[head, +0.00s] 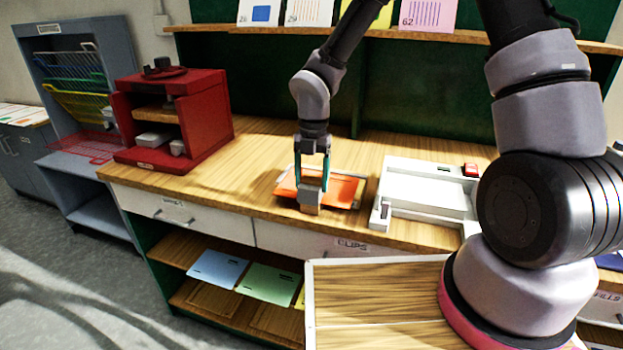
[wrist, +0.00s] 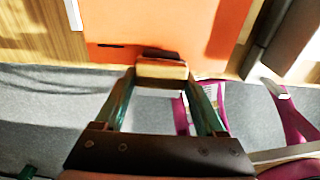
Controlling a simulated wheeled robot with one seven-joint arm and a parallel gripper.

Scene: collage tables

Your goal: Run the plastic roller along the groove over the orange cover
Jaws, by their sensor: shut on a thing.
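The orange cover (head: 343,191) lies flat on the wooden counter, in what looks like a shallow pale tray. It fills the top of the wrist view (wrist: 170,18), with a short dark slit and a dark patch near its front edge. My gripper (head: 312,182) points down at the cover's front edge, its teal fingers shut on a small grey and tan block, which I take to be the plastic roller (head: 310,198). In the wrist view the tan part of the roller (wrist: 162,70) sits between the fingertips. Whether it touches the cover, and the groove itself, I cannot tell.
A white tray-like device (head: 425,190) with a red switch stands right of the cover. A red open cabinet (head: 178,118) stands to the left. A shelf (head: 400,38) with cards runs above the back. Counter between cabinet and cover is clear.

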